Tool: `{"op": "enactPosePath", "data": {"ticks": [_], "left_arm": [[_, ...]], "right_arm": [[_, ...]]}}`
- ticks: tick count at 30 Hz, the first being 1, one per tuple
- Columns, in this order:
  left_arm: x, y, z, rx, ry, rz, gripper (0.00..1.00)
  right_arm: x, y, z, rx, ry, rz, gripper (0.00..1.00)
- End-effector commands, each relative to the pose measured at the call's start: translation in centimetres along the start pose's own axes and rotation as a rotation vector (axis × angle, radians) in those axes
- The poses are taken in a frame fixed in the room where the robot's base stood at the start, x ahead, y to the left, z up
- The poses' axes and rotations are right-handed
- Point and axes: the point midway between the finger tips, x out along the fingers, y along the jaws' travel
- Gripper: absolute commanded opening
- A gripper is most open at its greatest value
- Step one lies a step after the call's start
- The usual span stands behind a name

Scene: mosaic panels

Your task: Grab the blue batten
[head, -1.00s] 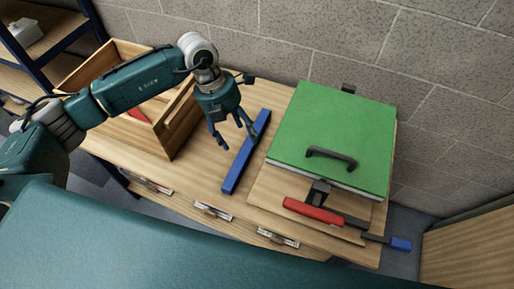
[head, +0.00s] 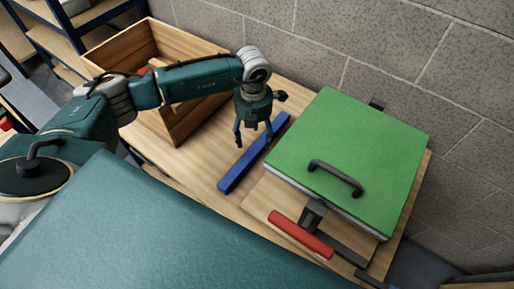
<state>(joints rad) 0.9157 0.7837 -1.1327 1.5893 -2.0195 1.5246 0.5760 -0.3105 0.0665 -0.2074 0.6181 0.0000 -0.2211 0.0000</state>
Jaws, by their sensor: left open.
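The blue batten (head: 239,168) lies flat on the wooden workbench, running from lower left to upper right between the wooden crate and the green panel. My left gripper (head: 254,140) is open and points down over the batten's middle part. One finger is on its left side, and the other overlaps the batten in the picture. I cannot tell whether the fingers touch it. My right gripper is not in view.
A green panel (head: 350,143) with a black handle lies on a board at right, with a red-handled clamp (head: 300,235) in front. A wooden crate (head: 196,118) stands at left. A block wall (head: 400,50) closes the back. Some bench top (head: 195,180) is bare.

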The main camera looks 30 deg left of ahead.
Motion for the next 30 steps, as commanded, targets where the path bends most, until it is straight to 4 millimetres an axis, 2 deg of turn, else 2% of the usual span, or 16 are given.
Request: {"op": "enactPosePath", "data": {"ticks": [5,9,18,24,27,30], "left_arm": [[2.5,0.0,-0.2,0.0,0.007,0.0,0.64],[4.3,0.0,0.0,0.0,0.003,0.0,0.64],[5.0,0.0,0.0,0.001,0.002,0.0,0.64],[4.9,0.0,0.0,0.001,0.002,0.0,0.24],[4.9,0.0,0.0,0.001,0.0,-0.001,0.07],[4.9,0.0,0.0,0.001,0.0,-0.001,0.07]], "right_arm": [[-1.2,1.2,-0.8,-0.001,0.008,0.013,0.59],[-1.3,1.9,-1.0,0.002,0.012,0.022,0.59],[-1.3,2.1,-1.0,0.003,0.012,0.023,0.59],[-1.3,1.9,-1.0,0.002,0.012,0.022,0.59],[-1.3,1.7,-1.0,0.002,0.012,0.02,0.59],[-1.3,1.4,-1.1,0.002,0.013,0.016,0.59]]}}
